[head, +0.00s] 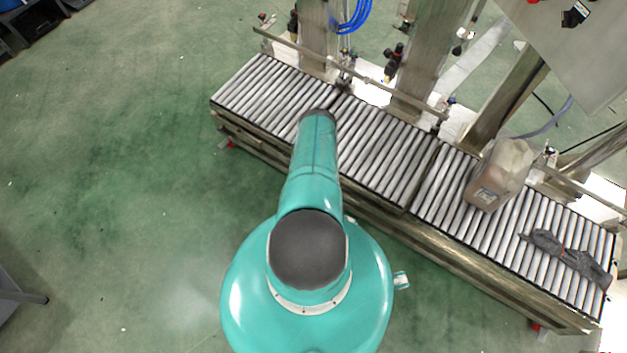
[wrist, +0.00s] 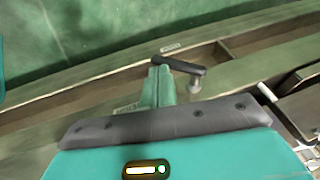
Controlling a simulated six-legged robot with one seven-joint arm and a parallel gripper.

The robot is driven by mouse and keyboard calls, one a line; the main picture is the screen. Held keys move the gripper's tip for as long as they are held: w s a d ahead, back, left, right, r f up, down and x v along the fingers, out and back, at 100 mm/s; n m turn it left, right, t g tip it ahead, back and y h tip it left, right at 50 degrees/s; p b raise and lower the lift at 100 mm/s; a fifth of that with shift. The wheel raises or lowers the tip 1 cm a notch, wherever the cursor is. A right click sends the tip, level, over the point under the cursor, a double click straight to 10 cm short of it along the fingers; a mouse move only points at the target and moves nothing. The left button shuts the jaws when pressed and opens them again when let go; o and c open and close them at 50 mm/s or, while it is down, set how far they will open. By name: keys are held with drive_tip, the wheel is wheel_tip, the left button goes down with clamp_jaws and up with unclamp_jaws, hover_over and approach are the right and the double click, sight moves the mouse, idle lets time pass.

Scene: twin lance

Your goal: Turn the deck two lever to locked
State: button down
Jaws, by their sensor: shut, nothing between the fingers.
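In the wrist view, a dark lever (wrist: 184,65) lies roughly crosswise beside a silver post (wrist: 195,84) near its right end. Its left end is close to the tips of my gripper (wrist: 161,70). The gripper's narrow green fingers are shut and empty, reaching out past my teal and grey hand. I cannot tell whether they touch the lever. A small label (wrist: 170,47) lies beyond the lever, and another (wrist: 127,108) lies left of the fingers; neither can be read. In the head view my arm covers this area, so the lever and gripper do not show.
A roller conveyor (head: 385,160) runs diagonally past my arm. A brownish jug (head: 500,175) stands on its right part, with a dark grey crumpled item (head: 568,255) farther right. Metal posts (head: 425,60) and a rail rise behind it. Green floor (head: 130,170) at left is open.

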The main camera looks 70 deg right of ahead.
drive_tip(key=shift+f, duration=1.05)
drive_tip(key=shift+w+f, duration=0.1)
idle(1.2)
